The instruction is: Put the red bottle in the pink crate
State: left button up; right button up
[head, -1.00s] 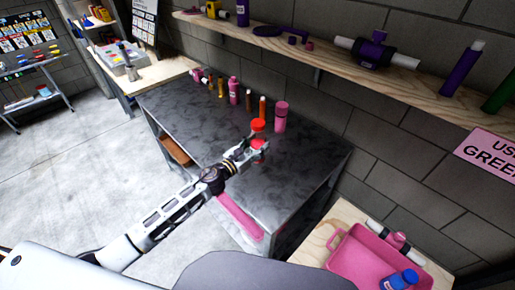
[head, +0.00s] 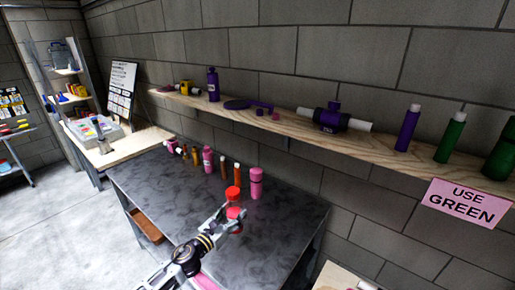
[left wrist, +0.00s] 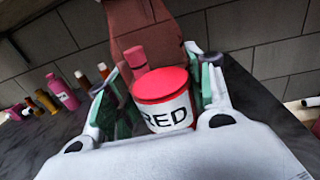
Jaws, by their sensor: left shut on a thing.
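The red bottle (head: 233,192) is upright above or on the dark tabletop, with a red top and a pale band below it. In the left wrist view its red top and white RED label (left wrist: 166,112) show between the fingers. My left gripper (head: 231,214) is shut on the bottle, with one finger on each side. I cannot tell whether the bottle's base touches the table. My right gripper is not in view.
The dark table (head: 150,185) holds a pink bottle (head: 256,184) just behind the red one, and several smaller bottles to the left. A wooden shelf (head: 285,122) with purple and green items runs along the wall above. A pink sign (head: 465,207) hangs below it.

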pick_arm(q)
jog(key=shift+w+a+n+t+y, duration=0.2)
jog(key=shift+w+a+n+y, duration=0.1)
jog(key=shift+a+y, duration=0.2)
jog(key=shift+w+a+n+t+y, duration=0.2)
jog(key=shift+a+n+y, duration=0.1)
jog(key=shift+a+y, duration=0.15)
jog(key=s+a+r+n+t+y, duration=0.1)
jog(key=s+a+r+n+y, duration=0.25)
jog(key=a+r+y, duration=0.45)
jog(key=s+d+f+n+h, duration=0.1)
jog(key=s+f, duration=0.5)
jog(key=f, duration=0.2)
jog(key=shift+d+f, duration=0.15)
jog(key=shift+f, duration=0.05)
dwell(0.7)
